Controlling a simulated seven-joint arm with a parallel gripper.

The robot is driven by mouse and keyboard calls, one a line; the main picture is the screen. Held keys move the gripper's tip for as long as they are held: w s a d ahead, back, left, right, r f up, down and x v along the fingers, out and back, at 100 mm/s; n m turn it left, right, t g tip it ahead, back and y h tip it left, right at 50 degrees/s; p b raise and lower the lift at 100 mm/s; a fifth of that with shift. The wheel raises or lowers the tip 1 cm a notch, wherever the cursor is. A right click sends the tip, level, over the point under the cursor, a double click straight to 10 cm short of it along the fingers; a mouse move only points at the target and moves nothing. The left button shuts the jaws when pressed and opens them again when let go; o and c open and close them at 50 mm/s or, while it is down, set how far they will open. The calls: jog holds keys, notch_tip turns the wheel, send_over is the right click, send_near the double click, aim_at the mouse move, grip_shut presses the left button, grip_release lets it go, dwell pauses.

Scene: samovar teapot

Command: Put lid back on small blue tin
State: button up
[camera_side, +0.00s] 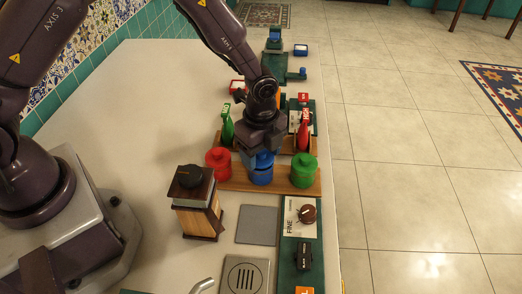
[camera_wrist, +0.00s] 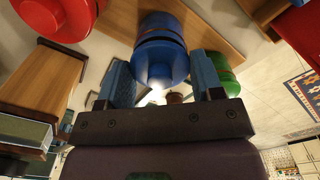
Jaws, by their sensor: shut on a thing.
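The small blue tin (camera_side: 262,177) stands on a wooden board between a red tin (camera_side: 218,162) and a green tin (camera_side: 303,171). My gripper (camera_side: 262,158) is directly above the blue tin, pointing down. In the wrist view its two blue fingers (camera_wrist: 163,78) are on either side of the blue lid (camera_wrist: 160,65), shut on it. The tin body (camera_wrist: 160,22) lines up beyond the lid, with a dark band between them. I cannot tell whether the lid touches the tin's rim. In the side view my fingers and wrist mostly hide the lid.
The wooden board (camera_side: 238,186) carries the tins. A green bottle (camera_side: 227,130) and a red bottle (camera_side: 303,135) stand close behind, on either side of my wrist. A wooden grinder-like box (camera_side: 195,205) stands front left. A grey pad (camera_side: 257,225) lies in front.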

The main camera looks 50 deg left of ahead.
jog(key=o, duration=1.2)
jog(key=shift+c, duration=0.2)
jog(key=shift+r, duration=3.5)
jog(key=shift+c, duration=0.5)
grip_shut()
jog(key=shift+f, duration=0.1)
